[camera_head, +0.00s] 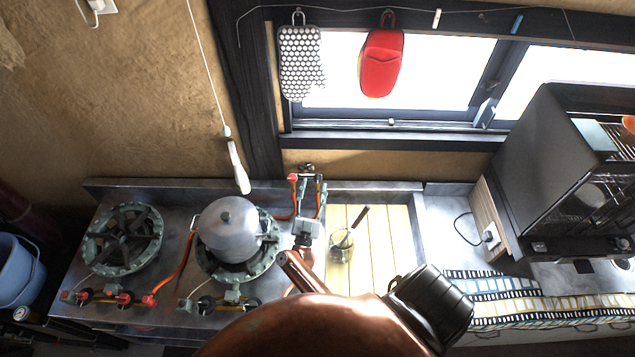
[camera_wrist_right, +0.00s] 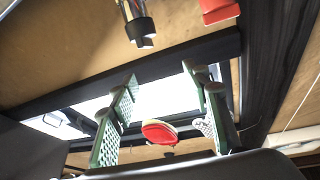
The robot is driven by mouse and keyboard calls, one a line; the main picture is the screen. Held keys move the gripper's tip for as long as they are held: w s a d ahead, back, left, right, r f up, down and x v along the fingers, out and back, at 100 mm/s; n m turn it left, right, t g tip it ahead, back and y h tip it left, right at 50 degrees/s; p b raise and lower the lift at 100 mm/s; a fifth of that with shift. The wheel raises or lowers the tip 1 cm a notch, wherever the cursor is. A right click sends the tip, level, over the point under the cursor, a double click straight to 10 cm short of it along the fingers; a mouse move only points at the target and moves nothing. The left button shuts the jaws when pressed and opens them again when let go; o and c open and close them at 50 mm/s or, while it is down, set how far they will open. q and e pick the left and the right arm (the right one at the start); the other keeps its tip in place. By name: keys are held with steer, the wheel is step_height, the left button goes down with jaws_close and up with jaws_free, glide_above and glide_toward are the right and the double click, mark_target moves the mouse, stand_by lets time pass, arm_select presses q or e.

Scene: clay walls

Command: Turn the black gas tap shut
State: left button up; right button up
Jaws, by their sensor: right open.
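The black gas tap (camera_head: 306,168) is small and dark at the back edge of the counter, right of a red tap handle. In the right wrist view the black tap (camera_wrist_right: 142,31) is at top centre, with the red handle (camera_wrist_right: 220,9) to its right. My right gripper (camera_head: 309,186) is in front of the tap, its green fingers pointing towards the back wall. The fingers partly cover the tap's surroundings in the head view. In the wrist view the right gripper (camera_wrist_right: 160,80) is open with nothing held between its fingers. The tap appears clear of them. My left gripper is out of view.
An empty burner (camera_head: 122,238) is further left. A glass jar (camera_head: 341,246) with a utensil stands right of the gripper. Orange hoses (camera_head: 180,262) run across the counter. A black oven (camera_head: 560,170) is at right.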

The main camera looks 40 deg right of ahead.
mark_target(318, 177)
step_height(318, 177, down, 6)
steer(key=b, duration=0.4)
steer(key=shift+r, duration=0.15)
steer(key=x, duration=0.6)
steer(key=shift+w+d+r+p, duration=0.1)
steer(key=shift+d+r+p, duration=0.1)
steer(key=shift+p, duration=0.2)
steer(key=shift+w+d+r, duration=0.2)
steer(key=shift+w+d, duration=0.2)
steer(key=shift+d, duration=0.1)
steer(key=shift+c, duration=0.3)
